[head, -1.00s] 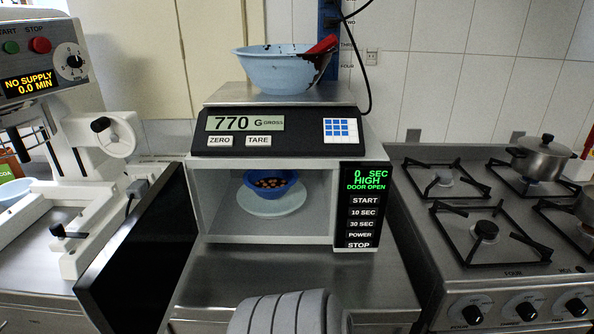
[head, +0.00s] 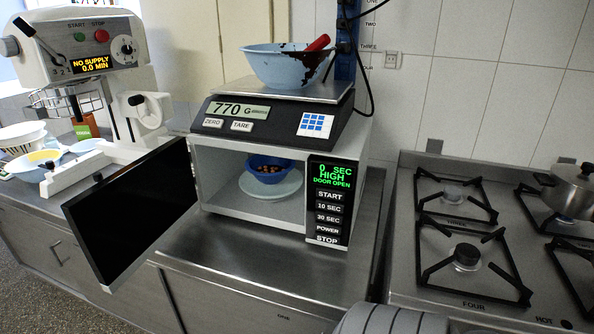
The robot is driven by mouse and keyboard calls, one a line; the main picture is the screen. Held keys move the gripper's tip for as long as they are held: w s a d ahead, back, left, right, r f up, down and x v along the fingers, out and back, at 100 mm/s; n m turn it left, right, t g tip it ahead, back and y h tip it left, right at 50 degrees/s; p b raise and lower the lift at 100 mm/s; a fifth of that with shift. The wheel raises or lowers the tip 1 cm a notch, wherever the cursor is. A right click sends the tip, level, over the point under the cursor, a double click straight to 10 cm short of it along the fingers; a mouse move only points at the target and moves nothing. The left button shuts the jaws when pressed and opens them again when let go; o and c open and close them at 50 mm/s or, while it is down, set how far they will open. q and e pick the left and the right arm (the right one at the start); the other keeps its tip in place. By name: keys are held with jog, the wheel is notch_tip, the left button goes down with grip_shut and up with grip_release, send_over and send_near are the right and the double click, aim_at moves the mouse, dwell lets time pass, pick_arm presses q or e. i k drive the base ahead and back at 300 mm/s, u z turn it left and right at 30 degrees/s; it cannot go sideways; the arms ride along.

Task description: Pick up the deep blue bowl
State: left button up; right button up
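The deep blue bowl (head: 268,176) stands upright inside the open microwave (head: 210,188), on a pale round plate (head: 272,189). It holds small brown and reddish pieces. The microwave door (head: 135,215) stands wide open to the left. Neither of my grippers shows in the head view. A grey ribbed rounded part, possibly one of my arm links, shows at the bottom edge, right of the middle, well apart from the bowl.
A scale (head: 270,116) reading 770 sits on the microwave, bearing a large light blue bowl (head: 280,68) with a red-handled utensil. A stove (head: 470,235) stands right, a white mixer (head: 95,60) left. The steel counter (head: 250,265) before the microwave is clear.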

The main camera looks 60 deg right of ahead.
aim_at(269, 170)
jog(key=z, duration=0.9)
jog(key=i, duration=0.4)
